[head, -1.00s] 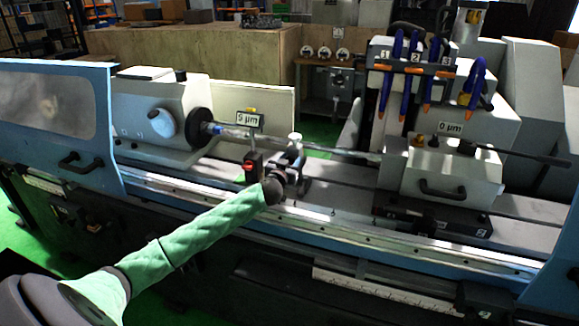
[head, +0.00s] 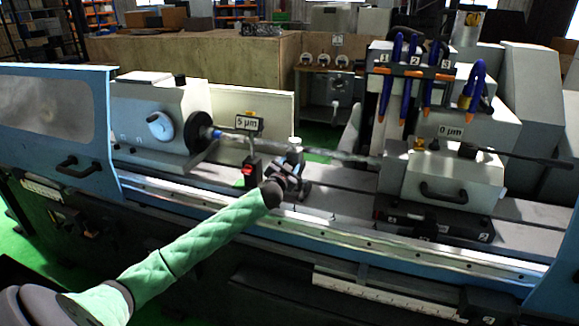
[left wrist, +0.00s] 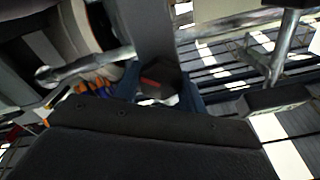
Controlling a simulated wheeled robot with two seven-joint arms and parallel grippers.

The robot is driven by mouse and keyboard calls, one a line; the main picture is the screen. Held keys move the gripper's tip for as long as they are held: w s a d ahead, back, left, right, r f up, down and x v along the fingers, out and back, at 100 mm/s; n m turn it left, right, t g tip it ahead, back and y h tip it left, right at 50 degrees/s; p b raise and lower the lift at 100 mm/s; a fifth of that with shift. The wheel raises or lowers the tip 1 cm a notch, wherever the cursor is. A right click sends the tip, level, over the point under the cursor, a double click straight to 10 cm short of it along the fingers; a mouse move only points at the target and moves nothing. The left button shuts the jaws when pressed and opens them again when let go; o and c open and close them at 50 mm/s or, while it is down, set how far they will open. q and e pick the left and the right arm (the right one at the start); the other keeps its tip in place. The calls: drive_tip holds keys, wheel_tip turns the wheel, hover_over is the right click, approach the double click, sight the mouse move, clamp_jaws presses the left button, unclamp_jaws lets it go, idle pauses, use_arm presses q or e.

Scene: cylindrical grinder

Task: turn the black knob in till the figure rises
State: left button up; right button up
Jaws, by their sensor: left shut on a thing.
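My left gripper (head: 284,178) is at the small steady-like fixture (head: 296,158) under the long shaft (head: 330,153). In the left wrist view a dark faceted knob with a red mark (left wrist: 158,80) sits close against the dark gripper parts. The gripper is shut on it, as far as I can tell; in the head view the gripper hides the knob. A sign (head: 248,124) above the shaft reads 5 µm. A second sign (head: 451,131) on the right-hand unit reads 0 µm. My right gripper is not in view.
The grinder headstock (head: 155,115) stands left and a white unit with a black handle (head: 443,185) stands right. A small post with a red part (head: 250,170) is close left of my gripper. A blue guard (head: 60,115) and front rail (head: 370,242) border the space.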

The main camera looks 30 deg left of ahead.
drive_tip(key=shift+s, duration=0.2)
use_arm(q)
drive_tip(key=o, duration=1)
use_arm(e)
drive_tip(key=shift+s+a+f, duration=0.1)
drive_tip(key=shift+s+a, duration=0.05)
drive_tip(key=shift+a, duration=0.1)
use_arm(q)
drive_tip(key=shift+b+v, duration=1.75)
drive_tip(key=shift+v, duration=2.1)
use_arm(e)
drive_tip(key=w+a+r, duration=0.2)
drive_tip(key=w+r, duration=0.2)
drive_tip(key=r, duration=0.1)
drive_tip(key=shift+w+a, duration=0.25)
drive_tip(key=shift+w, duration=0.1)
use_arm(q)
drive_tip(key=shift+a, duration=0.1)
